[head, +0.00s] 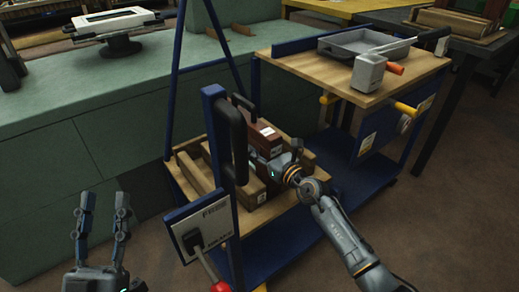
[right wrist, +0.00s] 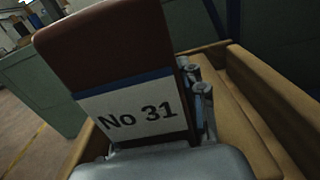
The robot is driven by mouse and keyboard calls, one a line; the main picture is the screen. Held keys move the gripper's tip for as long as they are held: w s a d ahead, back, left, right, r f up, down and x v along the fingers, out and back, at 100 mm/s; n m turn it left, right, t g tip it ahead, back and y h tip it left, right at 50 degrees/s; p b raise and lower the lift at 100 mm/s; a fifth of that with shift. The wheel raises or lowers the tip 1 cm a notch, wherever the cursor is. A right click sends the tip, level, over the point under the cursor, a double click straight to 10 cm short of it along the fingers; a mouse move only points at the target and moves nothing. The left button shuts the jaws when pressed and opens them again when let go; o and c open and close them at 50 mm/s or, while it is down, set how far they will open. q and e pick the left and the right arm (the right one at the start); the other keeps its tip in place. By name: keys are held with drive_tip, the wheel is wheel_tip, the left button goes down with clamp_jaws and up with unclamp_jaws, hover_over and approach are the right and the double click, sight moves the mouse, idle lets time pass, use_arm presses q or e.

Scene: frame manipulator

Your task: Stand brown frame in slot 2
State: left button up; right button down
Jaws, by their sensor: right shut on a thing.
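The brown frame (head: 264,135) is dark reddish brown with a white label at its top. In the right wrist view the brown frame (right wrist: 110,45) fills the middle, its label reading "No 31" under a blue stripe, and looks slightly tilted. My right gripper (head: 277,165) is shut on it; a finger shows at its right side in the right wrist view. The frame is over or in the wooden rack (head: 193,172) on the blue cart. Its lower edge is hidden, so I cannot tell which slot it is in. My left gripper (head: 104,205) is open and empty, apart from the cart.
A blue post with a black handle (head: 238,145) stands in front of the rack. A green bench (head: 90,130) runs behind left.

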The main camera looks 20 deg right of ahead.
drive_tip(key=c, duration=1)
unclamp_jaws()
drive_tip(key=shift+c, duration=0.2)
drive_tip(key=shift+o, duration=1.4)
drive_tip(key=shift+r, duration=0.1)
drive_tip(key=shift+s, duration=0.1)
drive_tip(key=shift+s+d, duration=0.1)
drive_tip(key=shift+s, duration=0.15)
use_arm(q)
wheel_tip(320, 180, down, 8)
drive_tip(key=w+g+y+p, duration=0.1)
drive_tip(key=w+g+p, duration=0.1)
drive_tip(key=g, duration=0.3)
drive_tip(key=shift+w+a+r+y, duration=0.2)
drive_tip(key=shift+w+a+y, duration=0.1)
drive_tip(key=shift+y, duration=0.1)
use_arm(e)
drive_tip(key=v, duration=1.1)
drive_tip(key=shift+s, duration=0.2)
